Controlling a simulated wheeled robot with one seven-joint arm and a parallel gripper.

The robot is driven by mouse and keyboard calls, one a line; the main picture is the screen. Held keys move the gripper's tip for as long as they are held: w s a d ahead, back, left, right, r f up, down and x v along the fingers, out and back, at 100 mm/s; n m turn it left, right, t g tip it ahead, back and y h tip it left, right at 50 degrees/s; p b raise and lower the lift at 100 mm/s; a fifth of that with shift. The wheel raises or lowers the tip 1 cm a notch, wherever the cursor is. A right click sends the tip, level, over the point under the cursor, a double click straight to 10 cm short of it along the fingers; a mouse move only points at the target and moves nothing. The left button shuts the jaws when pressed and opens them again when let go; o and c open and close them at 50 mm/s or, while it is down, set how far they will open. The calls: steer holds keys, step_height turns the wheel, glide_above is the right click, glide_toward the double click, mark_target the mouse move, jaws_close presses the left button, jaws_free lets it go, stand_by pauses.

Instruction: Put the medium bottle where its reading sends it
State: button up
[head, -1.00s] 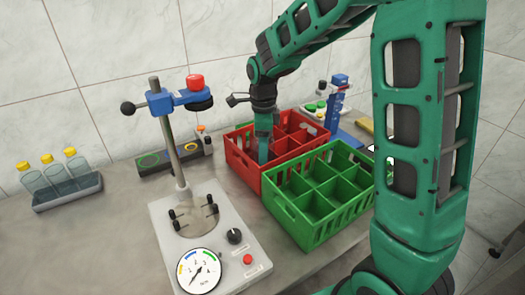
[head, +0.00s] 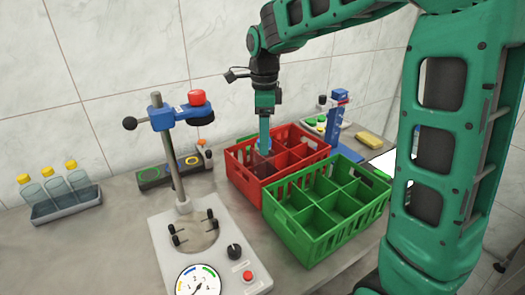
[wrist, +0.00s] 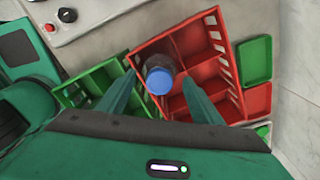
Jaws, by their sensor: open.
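A bottle with a blue cap (wrist: 158,80) stands in a compartment of the red crate (wrist: 233,92) in the wrist view. It appears between and just beyond my two open fingers (wrist: 160,82), with gaps at its sides. In the head view my gripper (head: 264,148) points down over the left part of the red crate (head: 262,199). The bottle is mostly hidden there by the finger and the crate. The tester (head: 215,262) has an empty round plate with small posts. Its dial (head: 199,284) is partly cut off at the frame bottom.
A green crate (head: 312,250) with empty compartments stands in front of the red crate. A rack (head: 66,206) with three yellow-capped tubes is at left. A blue stand (head: 338,125) and a yellow block (head: 369,139) are behind. Green and red shallow trays (wrist: 255,60) show in the wrist view.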

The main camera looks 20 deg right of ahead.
steer(key=shift+r, duration=0.85)
steer(key=shift+s+d, duration=0.1)
steer(key=s+d+f+n, duration=0.2)
steer(key=s+d+n, duration=0.3)
steer(key=s, duration=0.5)
steer(key=s+d+f+n, duration=0.2)
steer(key=s+d+n, duration=0.3)
steer(key=s, duration=0.6)
steer(key=s+d+f+n, duration=0.2)
steer(key=s+d+n, duration=0.3)
steer(key=s, duration=0.5)
steer(key=shift+s+d, duration=0.15)
steer(key=shift+d, duration=1)
